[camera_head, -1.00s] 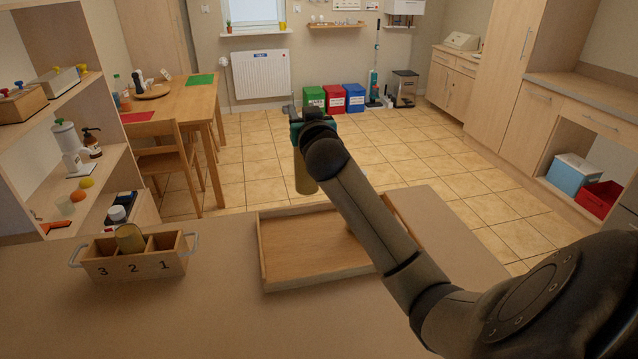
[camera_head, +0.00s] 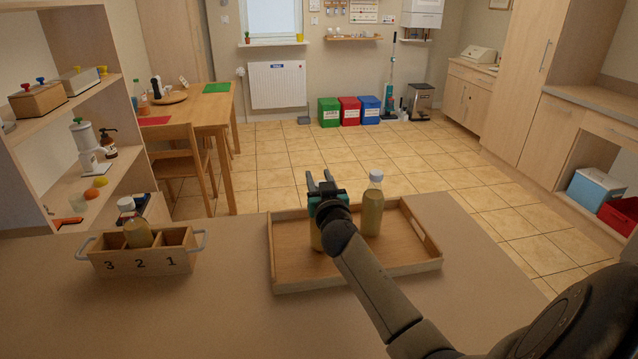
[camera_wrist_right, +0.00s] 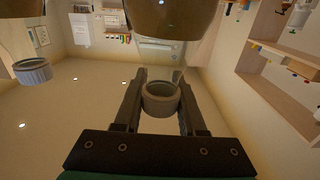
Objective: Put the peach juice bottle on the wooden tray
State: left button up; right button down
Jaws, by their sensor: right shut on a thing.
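My right gripper (camera_head: 319,178) is shut on a bottle of yellowish juice (camera_head: 316,236), which is upright inside the wooden tray's outline. My arm partly hides this bottle, and I cannot tell whether its base touches the tray. In the right wrist view, the fingers (camera_wrist_right: 162,92) sit either side of its grey cap (camera_wrist_right: 160,98). The wooden tray (camera_head: 300,278) lies on the counter. A second juice bottle (camera_head: 373,208) stands on the tray to the right, apart from the held one. No label readable as peach shows. My left gripper is not in view.
A wooden crate (camera_head: 180,262) numbered 3, 2, 1 stands on the counter at left, with another bottle (camera_head: 138,234) in its middle compartment. The counter between crate and tray is clear. A shelf unit (camera_head: 75,185) is at far left.

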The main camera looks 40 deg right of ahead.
jog(key=shift+r, duration=0.1)
jog(key=c, duration=0.9)
grip_release()
jog(key=shift+f, duration=0.25)
jog(key=o, duration=0.4)
jog(key=shift+s+a+r, duration=0.15)
jog(key=shift+s, duration=0.15)
jog(key=p+v, duration=0.1)
jog(key=v, duration=1)
jog(key=shift+s, duration=0.2)
